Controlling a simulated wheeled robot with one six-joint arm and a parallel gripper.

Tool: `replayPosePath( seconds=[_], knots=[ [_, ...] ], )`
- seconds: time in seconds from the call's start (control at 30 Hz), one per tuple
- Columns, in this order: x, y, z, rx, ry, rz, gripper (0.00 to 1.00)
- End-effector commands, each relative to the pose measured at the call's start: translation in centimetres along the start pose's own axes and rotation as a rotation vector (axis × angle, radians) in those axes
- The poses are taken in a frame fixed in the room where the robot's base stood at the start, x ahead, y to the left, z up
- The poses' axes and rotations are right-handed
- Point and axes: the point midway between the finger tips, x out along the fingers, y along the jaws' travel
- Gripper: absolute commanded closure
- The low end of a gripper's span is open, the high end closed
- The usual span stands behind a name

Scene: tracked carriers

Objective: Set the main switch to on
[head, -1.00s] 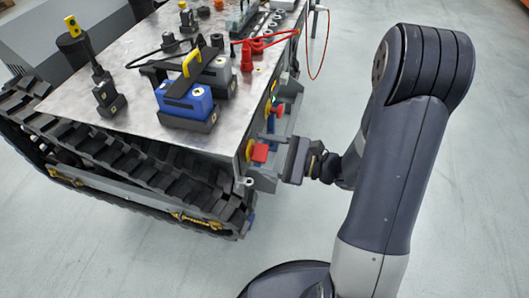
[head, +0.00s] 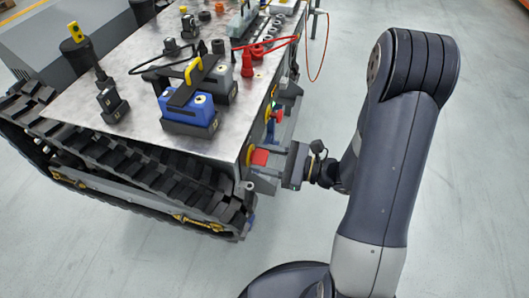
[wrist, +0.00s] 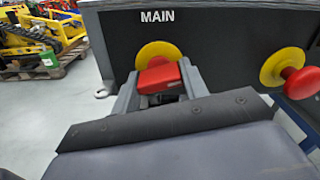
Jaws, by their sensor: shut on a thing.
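The main switch is a red handle (wrist: 158,76) on a round yellow plate (wrist: 152,52), on the dark side panel under the white word MAIN (wrist: 157,16). In the head view the red handle (head: 260,157) sits at the near corner of the carrier's side. My gripper (wrist: 163,88) is shut on the handle, with a grey finger on either side of it. In the head view my gripper (head: 276,166) reaches the handle from the right. The fingers hide part of the handle, and no on or off mark is readable.
A red mushroom button on a yellow plate (wrist: 288,72) is right of the switch. The tracked carrier's metal top (head: 140,85) bears a blue block with a yellow handle (head: 188,112), connectors and red cables (head: 265,42).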

Motion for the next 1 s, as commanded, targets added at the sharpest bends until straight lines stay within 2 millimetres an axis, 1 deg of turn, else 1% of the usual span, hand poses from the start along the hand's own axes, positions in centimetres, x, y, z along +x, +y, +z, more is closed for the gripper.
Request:
replayPosePath(
  seconds=[0.03,0.13,0.27,0.63,0.67,0.9,1.0],
  knots=[
    [0.00,-0.11,0.52,0.060,0.002,0.001,0.81],
    [0.00,-0.08,0.42,0.161,0.002,0.000,0.81],
    [0.00,-0.01,0.22,0.242,0.001,0.000,0.81],
    [0.00,0.04,0.00,0.263,0.001,0.000,0.81],
    [0.00,0.04,0.00,0.262,0.001,0.000,0.56],
    [0.00,0.03,0.00,0.261,0.001,0.000,0.36],
    [0.00,0.03,0.00,0.261,0.001,0.000,0.36]
  ],
)
